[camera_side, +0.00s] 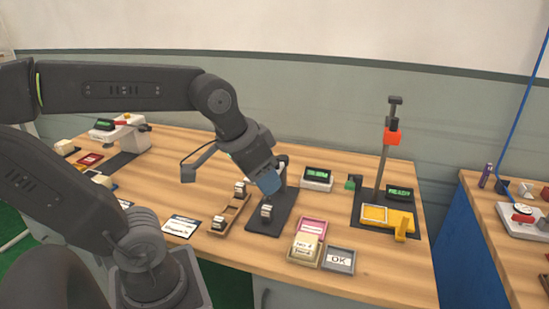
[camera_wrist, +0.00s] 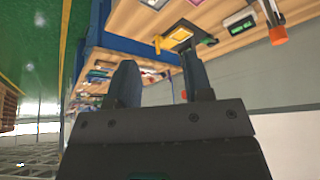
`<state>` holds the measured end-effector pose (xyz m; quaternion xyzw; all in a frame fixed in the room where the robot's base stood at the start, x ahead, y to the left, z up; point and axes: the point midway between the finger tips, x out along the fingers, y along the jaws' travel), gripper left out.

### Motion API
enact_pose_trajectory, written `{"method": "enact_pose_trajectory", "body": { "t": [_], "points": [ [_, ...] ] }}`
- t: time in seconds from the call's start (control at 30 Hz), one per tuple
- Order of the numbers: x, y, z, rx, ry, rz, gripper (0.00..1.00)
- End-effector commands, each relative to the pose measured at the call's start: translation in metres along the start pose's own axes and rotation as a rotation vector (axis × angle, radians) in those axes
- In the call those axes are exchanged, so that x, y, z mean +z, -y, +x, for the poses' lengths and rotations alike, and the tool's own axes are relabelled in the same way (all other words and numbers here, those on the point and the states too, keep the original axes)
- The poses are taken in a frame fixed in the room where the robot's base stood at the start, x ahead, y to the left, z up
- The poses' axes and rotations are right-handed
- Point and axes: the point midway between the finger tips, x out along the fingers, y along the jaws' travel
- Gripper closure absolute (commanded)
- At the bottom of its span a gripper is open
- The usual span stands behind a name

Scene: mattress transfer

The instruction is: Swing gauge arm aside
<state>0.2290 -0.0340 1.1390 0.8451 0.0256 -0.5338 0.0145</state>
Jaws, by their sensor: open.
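A gauge stand (camera_side: 380,160) with an upright post and an orange-red slider stands on a dark plate at the right of the table. A short dark arm with a green tip (camera_side: 352,184) sits just left of the post. A yellow fixture (camera_side: 400,219) lies in front, and a READY display (camera_side: 400,193) is beside it. My gripper (camera_side: 269,186) hangs over the dark plate at mid-table, left of the stand and apart from it. In the wrist view its two fingers (camera_wrist: 160,78) are spread with nothing between them.
A small display (camera_side: 317,178) stands between my gripper and the stand. A pink tray (camera_side: 311,229), a tray with a cream block (camera_side: 306,249) and a grey OK tray (camera_side: 339,260) lie in front. A wooden rack (camera_side: 232,212) with small blocks is to the left.

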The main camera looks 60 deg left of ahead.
Motion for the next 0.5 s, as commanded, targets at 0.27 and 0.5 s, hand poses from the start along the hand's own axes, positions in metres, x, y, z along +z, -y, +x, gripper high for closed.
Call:
{"method": "enact_pose_trajectory", "body": {
  "t": [0.27,0.5],
  "points": [
    [-0.101,0.078,0.02,-0.079,0.179,-0.199,0.54],
    [-0.154,0.179,0.062,-0.112,0.324,-0.377,0.54]
  ]
}}
